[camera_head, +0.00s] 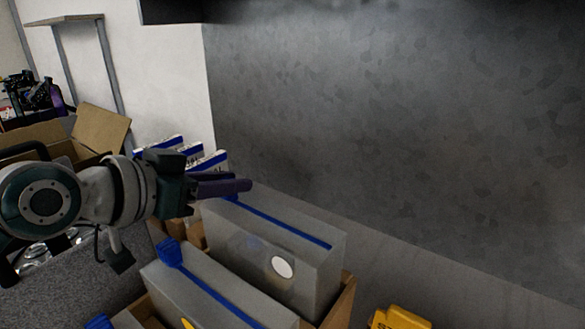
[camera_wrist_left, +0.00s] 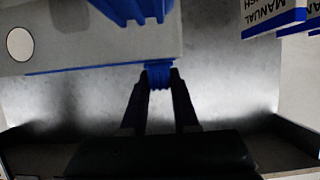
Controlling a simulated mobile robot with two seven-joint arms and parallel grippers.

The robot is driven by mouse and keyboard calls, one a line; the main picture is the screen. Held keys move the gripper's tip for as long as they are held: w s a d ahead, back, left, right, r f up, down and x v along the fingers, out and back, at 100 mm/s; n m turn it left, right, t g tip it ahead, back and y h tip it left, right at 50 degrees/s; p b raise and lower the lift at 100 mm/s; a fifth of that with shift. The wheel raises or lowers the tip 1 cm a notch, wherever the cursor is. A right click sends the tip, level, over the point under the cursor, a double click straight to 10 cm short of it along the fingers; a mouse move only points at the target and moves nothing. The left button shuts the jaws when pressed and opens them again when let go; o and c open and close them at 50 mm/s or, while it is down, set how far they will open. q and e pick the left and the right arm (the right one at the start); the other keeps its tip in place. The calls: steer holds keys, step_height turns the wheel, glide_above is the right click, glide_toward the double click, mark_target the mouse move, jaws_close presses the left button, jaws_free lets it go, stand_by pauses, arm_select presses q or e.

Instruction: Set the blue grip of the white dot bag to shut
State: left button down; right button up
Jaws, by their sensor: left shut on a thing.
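The white dot bag (camera_head: 300,262) is a grey, see-through bag with a white round dot on its side, standing in a cardboard box. A blue strip runs along its top edge. My left gripper (camera_head: 235,187) is at the strip's far left end. In the left wrist view, its dark fingers (camera_wrist_left: 159,80) are shut on the blue grip (camera_wrist_left: 159,72) at the end of the strip. The dot shows at that view's left edge. In the head view the fingers largely hide the grip. My right gripper is not in view.
A second grey bag (camera_head: 205,280) with its own blue grip (camera_head: 172,252) stands close in front. The cardboard box (camera_head: 345,297) holds both bags. White and blue packets (camera_head: 205,160) stand behind my gripper. A yellow object (camera_head: 400,318) is at the bottom right. A dark grey wall rises behind.

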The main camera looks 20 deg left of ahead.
arm_select(q)
steer(key=c, duration=0.6)
jaws_free()
steer(key=shift+d, duration=0.1)
steer(key=shift+c, duration=0.2)
steer(key=shift+s, duration=0.1)
steer(key=p+v, duration=0.1)
steer(key=v, duration=0.8)
steer(key=shift+s+r, duration=0.15)
steer(key=shift+s, duration=0.2)
steer(key=s+d+f+n+g+y+p, duration=0.1)
steer(key=s+d+f+g, duration=0.15)
steer(key=s, duration=0.35)
steer(key=s+d+f+g+y+p, duration=0.1)
steer(key=s+g+y, duration=0.15)
steer(key=s, duration=0.45)
steer(key=s+d+f+n+g+y+p, duration=0.1)
steer(key=s+f+g+p, duration=0.1)
steer(key=s+g, duration=0.3)
step_height(320, 180, up, 38)
steer(key=s+t+p, duration=0.1)
steer(key=p, duration=3.6)
steer(key=shift+s+a+f, duration=0.2)
steer(key=shift+s, duration=0.1)
